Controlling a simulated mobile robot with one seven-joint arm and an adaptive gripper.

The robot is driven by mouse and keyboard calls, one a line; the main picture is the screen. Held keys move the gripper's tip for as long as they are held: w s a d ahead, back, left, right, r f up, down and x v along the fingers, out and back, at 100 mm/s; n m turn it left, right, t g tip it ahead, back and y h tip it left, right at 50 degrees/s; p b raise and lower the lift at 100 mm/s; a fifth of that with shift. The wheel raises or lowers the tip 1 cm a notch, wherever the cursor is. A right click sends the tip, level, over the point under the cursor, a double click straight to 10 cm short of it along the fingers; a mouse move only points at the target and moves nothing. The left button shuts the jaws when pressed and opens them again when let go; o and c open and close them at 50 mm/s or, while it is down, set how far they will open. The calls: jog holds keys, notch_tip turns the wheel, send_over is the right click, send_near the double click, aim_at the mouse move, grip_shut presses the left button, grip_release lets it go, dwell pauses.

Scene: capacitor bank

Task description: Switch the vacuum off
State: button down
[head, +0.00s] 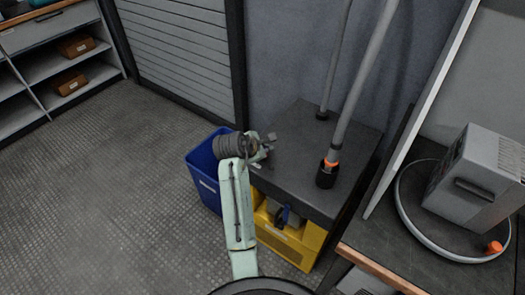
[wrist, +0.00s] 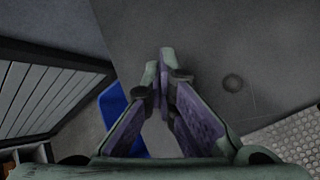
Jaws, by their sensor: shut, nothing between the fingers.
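My gripper (head: 268,146) is over the left part of that top in the head view. In the wrist view my gripper (wrist: 166,62) is shut and empty, its fingertips in front of a plain grey surface. A round dark disc (wrist: 233,83) lies on that surface, right of the fingertips. I cannot tell whether it is a switch, nor whether my fingertips touch the surface.
A blue bin (head: 205,160) stands left of the unit, partly behind my arm. A workbench (head: 410,243) with a grey box-shaped device (head: 478,180) and a looped cable is at right. A slatted shutter (head: 185,50) and shelves (head: 60,65) are at the back left. The left floor is clear.

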notch_tip(320, 180, up, 4)
jog(key=p, duration=0.4)
jog(key=shift+p, duration=0.3)
jog(key=shift+r, duration=1)
